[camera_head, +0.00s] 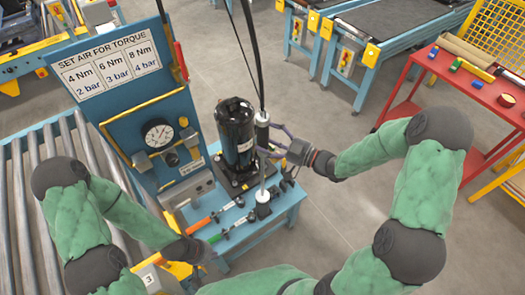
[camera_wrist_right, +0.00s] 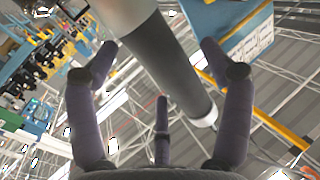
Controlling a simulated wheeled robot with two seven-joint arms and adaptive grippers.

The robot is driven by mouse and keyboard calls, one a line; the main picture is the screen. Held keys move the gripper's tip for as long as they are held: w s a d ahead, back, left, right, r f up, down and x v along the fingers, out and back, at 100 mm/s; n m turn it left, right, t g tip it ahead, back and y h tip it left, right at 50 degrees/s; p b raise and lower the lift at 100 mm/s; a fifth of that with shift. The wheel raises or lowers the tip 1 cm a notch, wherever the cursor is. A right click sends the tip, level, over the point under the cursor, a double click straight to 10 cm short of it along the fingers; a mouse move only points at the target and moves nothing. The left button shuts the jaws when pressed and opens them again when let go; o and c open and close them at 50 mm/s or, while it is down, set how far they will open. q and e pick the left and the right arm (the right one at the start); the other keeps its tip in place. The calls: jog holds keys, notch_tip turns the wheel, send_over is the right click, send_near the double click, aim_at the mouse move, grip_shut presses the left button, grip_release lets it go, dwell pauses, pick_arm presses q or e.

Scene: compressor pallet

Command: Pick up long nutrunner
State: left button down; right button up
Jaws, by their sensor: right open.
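The long nutrunner appears to be the slim upright tool (camera_head: 262,132) hanging on a dark cable, right of the black compressor (camera_head: 235,128). Its lower part runs down toward the blue pallet stand. My right gripper (camera_head: 268,144) is at its side, fingers spread around it. In the right wrist view a dark grey cylinder (camera_wrist_right: 170,68) with a pale end passes between the open fingers of my right gripper (camera_wrist_right: 160,75); I cannot tell whether they touch it. My left gripper (camera_head: 208,254) is low at the left, near the stand's front edge; its fingers are too small to read.
A blue panel (camera_head: 142,110) with a gauge and torque sign stands behind left. Tools with red (camera_head: 202,223) and green (camera_head: 220,236) parts lie on the stand. A roller conveyor (camera_head: 35,215) is at left, a red table (camera_head: 470,85) at right. The floor between is clear.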

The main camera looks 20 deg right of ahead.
jog(key=shift+x, duration=1)
jog(key=c, duration=1.4)
grip_shut()
jog(key=shift+r, duration=0.15)
